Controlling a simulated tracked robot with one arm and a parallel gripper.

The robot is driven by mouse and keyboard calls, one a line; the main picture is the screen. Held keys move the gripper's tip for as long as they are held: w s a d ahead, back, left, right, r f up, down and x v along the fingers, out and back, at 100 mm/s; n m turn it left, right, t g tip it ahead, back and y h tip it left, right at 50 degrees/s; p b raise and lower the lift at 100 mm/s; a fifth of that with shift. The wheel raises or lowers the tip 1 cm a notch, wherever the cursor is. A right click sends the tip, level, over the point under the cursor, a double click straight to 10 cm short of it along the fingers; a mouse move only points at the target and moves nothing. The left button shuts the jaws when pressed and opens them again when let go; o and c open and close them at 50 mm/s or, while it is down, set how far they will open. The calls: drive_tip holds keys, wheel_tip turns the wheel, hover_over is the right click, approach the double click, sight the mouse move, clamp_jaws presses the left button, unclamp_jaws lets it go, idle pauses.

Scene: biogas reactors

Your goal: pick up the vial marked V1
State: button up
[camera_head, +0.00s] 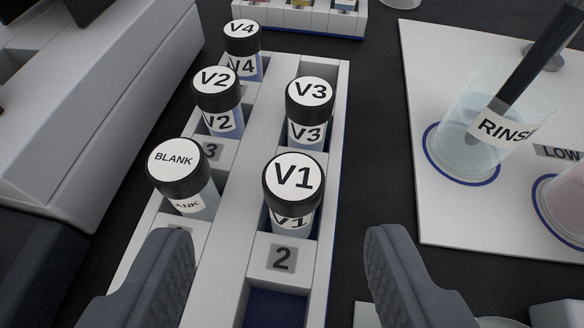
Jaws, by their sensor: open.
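The vial marked V1 (292,190) has a black cap with a white V1 label on top and stands upright in the right row of a white rack (262,130), just behind the slot plate numbered 2. My gripper (270,275) is open and empty. Its two dark fingers show at the lower left and lower right, nearer the camera than V1, and V1 lies ahead of the gap between them. The lower part of V1 is hidden in its slot.
Vials BLANK (182,180), V2 (218,102), V3 (308,112) and V4 (243,50) stand close around V1 in the rack. A RINSE beaker (462,150) with a dark rod stands on a white board (435,215) at right. A grey-white machine (110,120) is at left.

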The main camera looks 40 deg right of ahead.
sight(291, 187)
drive_tip(key=shift+d+b+x, duration=0.2)
drive_tip(key=shift+b+x, duration=0.7)
drive_tip(key=shift+x, duration=1.85)
drive_tip(key=shift+s, duration=0.2)
drive_tip(key=c, duration=1.1)
